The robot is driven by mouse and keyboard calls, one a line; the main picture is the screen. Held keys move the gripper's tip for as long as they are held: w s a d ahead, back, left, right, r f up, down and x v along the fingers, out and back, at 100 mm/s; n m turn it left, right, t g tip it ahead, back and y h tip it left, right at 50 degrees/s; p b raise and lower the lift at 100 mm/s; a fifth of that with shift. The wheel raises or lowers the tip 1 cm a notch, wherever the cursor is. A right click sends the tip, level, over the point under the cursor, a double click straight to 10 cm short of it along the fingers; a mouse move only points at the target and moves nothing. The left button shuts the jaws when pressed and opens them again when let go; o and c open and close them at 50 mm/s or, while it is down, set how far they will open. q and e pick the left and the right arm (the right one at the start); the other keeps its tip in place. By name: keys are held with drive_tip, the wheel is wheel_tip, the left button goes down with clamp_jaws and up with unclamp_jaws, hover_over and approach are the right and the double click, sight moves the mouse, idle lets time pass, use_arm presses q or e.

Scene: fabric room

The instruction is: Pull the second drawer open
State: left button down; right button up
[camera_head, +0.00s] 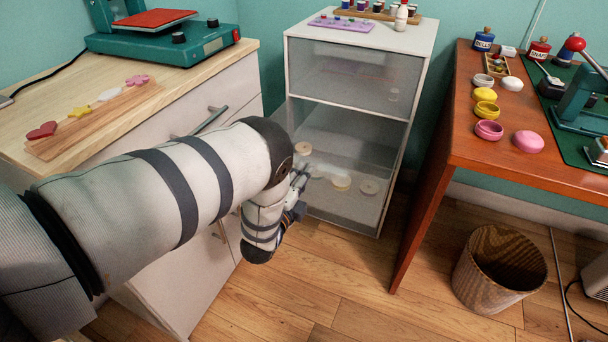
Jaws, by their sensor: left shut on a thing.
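A white cabinet (415,45) with see-through grey fronts stands in the middle. Its upper drawer (350,75) is shut. The second drawer (345,208), below it, has a see-through front, with several pale round discs (370,187) visible in the lower section. My left gripper (302,178) is at the left part of this lower section, shut on what looks like the second drawer's handle. The handle is mostly hidden by the gripper, and my left arm covers the area to its left. I cannot tell how far the drawer is out. My right gripper is not in view.
A wooden-topped white counter (190,85) with bar handles stands close on the left. A reddish wooden table (470,135) with jars stands on the right. A wooden waste bin (500,270) is on the floor. The floor before the cabinet is clear.

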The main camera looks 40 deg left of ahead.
use_arm(q)
drive_tip(key=shift+s+f, duration=0.1)
drive_tip(key=shift+f, duration=0.2)
drive_tip(key=c, duration=1.6)
unclamp_jaws()
drive_tip(key=shift+o, duration=0.4)
drive_tip(key=shift+r, duration=0.1)
drive_tip(key=v, duration=1.2)
